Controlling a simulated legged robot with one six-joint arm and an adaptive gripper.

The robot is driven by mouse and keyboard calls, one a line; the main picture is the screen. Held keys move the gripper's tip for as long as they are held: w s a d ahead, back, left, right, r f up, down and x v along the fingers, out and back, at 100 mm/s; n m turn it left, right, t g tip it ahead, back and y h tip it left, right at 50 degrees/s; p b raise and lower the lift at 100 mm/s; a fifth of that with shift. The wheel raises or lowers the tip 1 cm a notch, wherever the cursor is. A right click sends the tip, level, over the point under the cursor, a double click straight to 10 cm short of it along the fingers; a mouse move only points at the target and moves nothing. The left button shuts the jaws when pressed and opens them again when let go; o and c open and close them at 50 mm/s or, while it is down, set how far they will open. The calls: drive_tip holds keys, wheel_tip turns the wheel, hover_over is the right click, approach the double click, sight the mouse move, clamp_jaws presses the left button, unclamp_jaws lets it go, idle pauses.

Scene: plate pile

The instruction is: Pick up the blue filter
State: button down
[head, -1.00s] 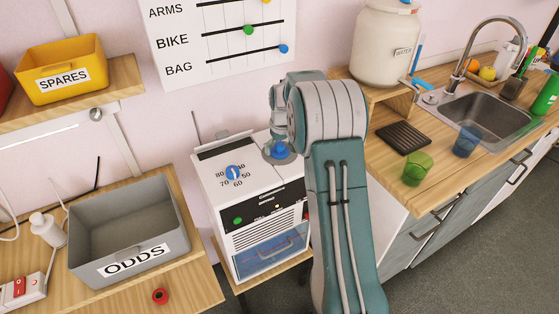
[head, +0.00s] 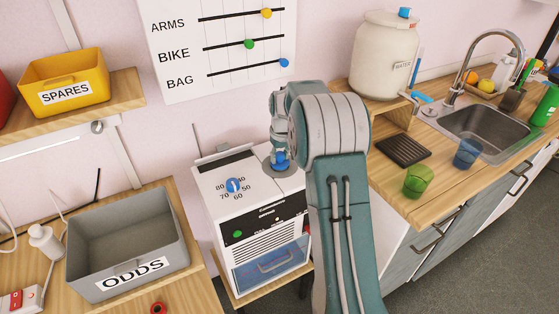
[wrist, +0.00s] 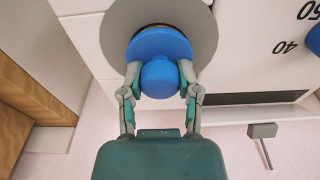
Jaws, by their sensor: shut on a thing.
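The blue filter (wrist: 160,50) is a round blue disc with a rounder blue knob, set at a round grey plate (wrist: 118,22) on top of the white machine (head: 214,181). My gripper (wrist: 161,80) is shut on the knob from both sides in the wrist view. A dark rim of the opening shows behind the disc; I cannot tell whether the disc is seated or slightly raised. In the head view the filter (head: 281,161) shows small, just below my gripper (head: 281,151), and my arm hides part of the machine's right side.
A blue dial (head: 233,185) with numbers sits on the machine's top, left of the filter. A grey ODDS bin (head: 88,262) stands at left. A counter at right holds a green cup (head: 418,181), a blue cup (head: 467,153) and a sink (head: 490,128).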

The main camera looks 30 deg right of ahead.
wheel_tip(320, 180, up, 16)
idle(0.5)
drive_tip(key=shift+r, duration=0.1)
